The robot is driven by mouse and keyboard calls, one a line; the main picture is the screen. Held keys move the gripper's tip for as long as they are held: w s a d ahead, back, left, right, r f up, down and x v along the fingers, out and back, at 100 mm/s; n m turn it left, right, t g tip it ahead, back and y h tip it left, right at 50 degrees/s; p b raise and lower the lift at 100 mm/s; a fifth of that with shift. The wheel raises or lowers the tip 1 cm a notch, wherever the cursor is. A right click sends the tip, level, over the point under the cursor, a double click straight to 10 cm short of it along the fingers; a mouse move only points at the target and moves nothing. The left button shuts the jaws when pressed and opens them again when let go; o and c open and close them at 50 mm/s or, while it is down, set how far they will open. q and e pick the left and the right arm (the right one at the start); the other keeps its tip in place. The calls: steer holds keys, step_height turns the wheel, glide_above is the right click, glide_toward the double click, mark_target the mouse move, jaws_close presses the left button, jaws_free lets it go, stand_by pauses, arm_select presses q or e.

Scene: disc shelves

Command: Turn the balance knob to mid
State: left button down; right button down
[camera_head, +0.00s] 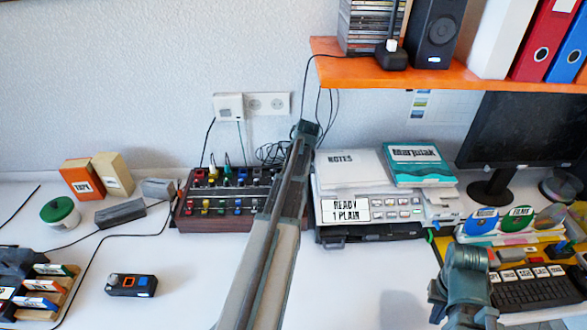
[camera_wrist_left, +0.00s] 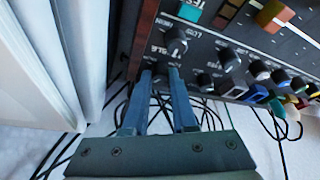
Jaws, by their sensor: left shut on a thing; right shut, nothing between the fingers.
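The mixer (camera_head: 222,218), a dark panel with wooden sides and rows of coloured knobs, stands against the wall left of centre. My left arm reaches over its right side, and the arm hides that part of the panel. In the left wrist view, my left gripper (camera_wrist_left: 160,74) is shut on a dark knob near the panel's corner. The fingers hide most of this knob, and I cannot read its pointer. Another dark knob (camera_wrist_left: 229,60) is beside it; the small labels appear upside down. My right gripper (camera_head: 466,257) is shut and empty at the right, near the keyboard.
The white machine (camera_head: 335,181) stands close to the mixer's right side. Loose cables lie behind the mixer. An orange shelf (camera_head: 450,76) overhangs the back right. A black device (camera_head: 130,285) lies at the front left. The white table between it and my left arm is clear.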

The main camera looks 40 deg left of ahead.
arm_select(q)
steer(key=c, duration=1)
jaws_free()
steer(key=shift+r, duration=0.15)
arm_select(e)
steer(key=shift+r, duration=0.1)
